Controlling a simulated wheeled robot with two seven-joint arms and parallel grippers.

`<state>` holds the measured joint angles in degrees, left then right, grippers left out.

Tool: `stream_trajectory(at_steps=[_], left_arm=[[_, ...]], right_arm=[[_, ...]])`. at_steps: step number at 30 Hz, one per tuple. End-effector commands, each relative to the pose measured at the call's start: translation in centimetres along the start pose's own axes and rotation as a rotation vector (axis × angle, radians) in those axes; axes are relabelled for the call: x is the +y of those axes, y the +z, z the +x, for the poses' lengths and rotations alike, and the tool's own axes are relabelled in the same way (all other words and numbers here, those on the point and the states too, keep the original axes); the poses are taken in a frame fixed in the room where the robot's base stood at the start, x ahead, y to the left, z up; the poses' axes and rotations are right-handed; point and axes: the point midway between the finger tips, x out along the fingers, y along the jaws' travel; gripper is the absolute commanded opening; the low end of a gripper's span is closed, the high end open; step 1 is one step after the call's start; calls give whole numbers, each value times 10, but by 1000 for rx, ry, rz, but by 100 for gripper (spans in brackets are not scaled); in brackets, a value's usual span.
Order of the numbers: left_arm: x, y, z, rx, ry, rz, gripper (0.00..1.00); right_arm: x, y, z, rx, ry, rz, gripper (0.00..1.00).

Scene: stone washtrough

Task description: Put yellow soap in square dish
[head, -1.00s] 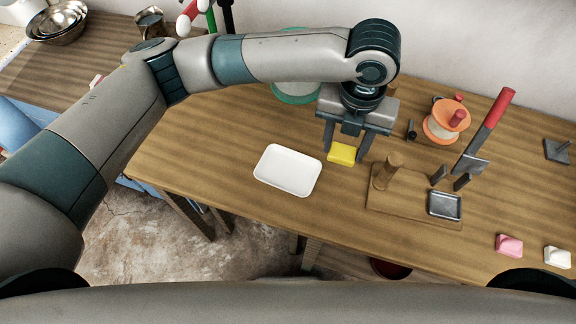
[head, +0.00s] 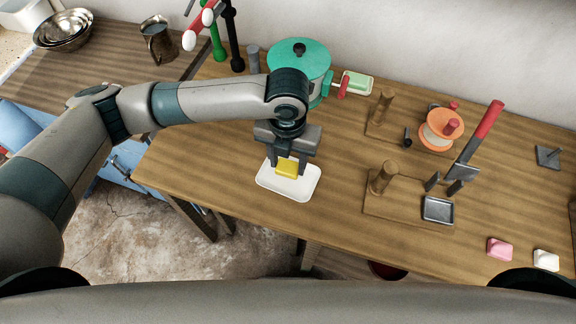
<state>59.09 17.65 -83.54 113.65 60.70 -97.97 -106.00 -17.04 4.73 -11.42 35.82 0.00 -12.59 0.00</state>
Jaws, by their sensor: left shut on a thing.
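The yellow soap (head: 287,170) is a small bright block held between the fingers of my left gripper (head: 287,165). The gripper points down and is shut on the soap. The soap is over the white, rounded, four-sided dish (head: 292,195), toward its back part. I cannot tell whether the soap touches the dish floor. The dish lies flat on the wooden table, and its back rim is partly hidden by the gripper. My right gripper is not in view.
A wooden stand with a red-handled lever (head: 482,133) and a grey metal tray (head: 438,209) stands to the right. A green drum (head: 300,60) and a green dish with pale soap (head: 357,83) are behind. Pink soap (head: 499,249) and white soap (head: 545,260) lie at front right.

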Motion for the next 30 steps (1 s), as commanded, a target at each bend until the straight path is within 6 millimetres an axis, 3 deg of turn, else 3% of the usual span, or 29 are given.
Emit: stream_trajectory(at_steps=[10,20,30], left_arm=[[0,0,4,1,0,0,28],[0,-1,38,0,1,0,28],[0,0,41,-1,1,1,28]], right_arm=[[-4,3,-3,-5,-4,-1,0],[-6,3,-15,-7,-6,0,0],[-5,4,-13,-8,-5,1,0]])
